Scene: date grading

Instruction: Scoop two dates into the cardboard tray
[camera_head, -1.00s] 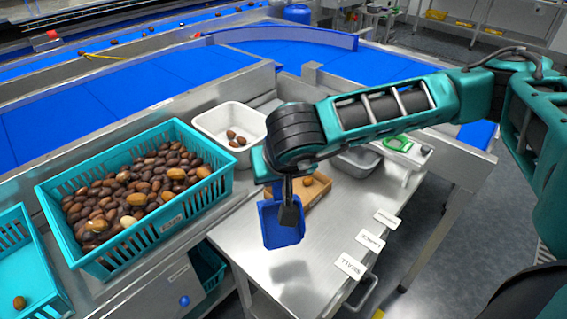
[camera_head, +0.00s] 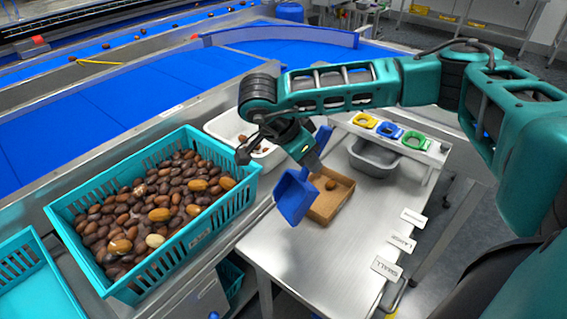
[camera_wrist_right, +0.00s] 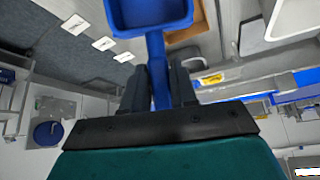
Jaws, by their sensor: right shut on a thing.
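My right gripper (camera_head: 312,157) is shut on the handle of a blue scoop (camera_head: 294,197). The scoop hangs tilted above the left edge of the cardboard tray (camera_head: 343,205) and hides part of it. In the right wrist view, the two fingers (camera_wrist_right: 158,88) close around the handle, with the scoop's pan (camera_wrist_right: 148,12) at the top. One brown date (camera_head: 331,185) shows in the tray. A teal crate (camera_head: 190,238) full of dates stands at left. My left gripper is not in view.
A white bin (camera_head: 222,128) with dates stands behind the arm. A grey bin (camera_head: 373,160) sits right of the tray, below yellow, blue and green holders (camera_head: 388,130). The steel table's front (camera_head: 310,265) is clear.

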